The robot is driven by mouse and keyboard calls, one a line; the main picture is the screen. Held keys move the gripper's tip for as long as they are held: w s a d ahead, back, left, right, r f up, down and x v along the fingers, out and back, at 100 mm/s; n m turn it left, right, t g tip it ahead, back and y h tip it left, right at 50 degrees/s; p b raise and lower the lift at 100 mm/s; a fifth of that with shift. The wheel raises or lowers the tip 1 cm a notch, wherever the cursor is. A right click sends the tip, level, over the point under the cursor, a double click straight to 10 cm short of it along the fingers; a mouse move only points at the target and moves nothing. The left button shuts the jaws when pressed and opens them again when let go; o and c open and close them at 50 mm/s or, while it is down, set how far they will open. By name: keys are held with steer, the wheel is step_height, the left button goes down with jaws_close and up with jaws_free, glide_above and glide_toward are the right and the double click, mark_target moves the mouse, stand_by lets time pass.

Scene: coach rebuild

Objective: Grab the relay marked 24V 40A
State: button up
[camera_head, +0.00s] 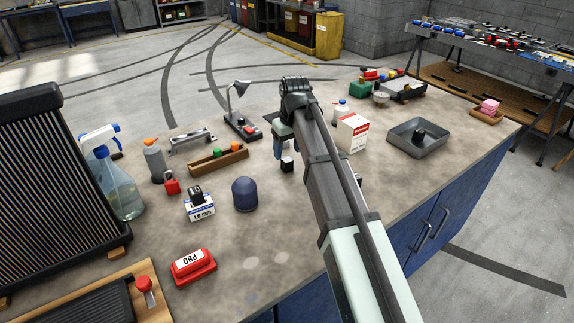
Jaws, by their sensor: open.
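My gripper (281,154) points down over the middle of the workbench and is open. A small black cube with a light face (287,165) stands on the bench close to the fingertips. I cannot tell whether they touch. A second small black block (196,194) sits on top of a white and blue box. A third small dark block (418,135) is in the grey tray at the right. These blocks look like relays, but no 24V 40A marking is legible on any of them. My arm hides part of the bench.
On the bench (330,225) are a dark blue dome (245,194), a wooden tray of coloured pieces (219,161), a red-and-white box (352,133), a grey tray (392,138), a small lamp (241,118), a spray bottle (122,192) and a red PBO case (193,267). The front middle is mostly clear.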

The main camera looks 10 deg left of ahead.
mark_target(287, 159)
steer(key=shift+w+a+f, duration=0.1)
steer(key=shift+w+f, duration=0.05)
steer(key=shift+f, duration=0.85)
steer(key=shift+w+a+f, duration=0.1)
steer(key=shift+w+f, duration=0.1)
steer(key=shift+f, duration=0.8)
steer(key=shift+w+a+f, duration=0.1)
steer(key=shift+w+f, duration=0.05)
steer(key=shift+f, duration=0.85)
steer(key=c, duration=1)
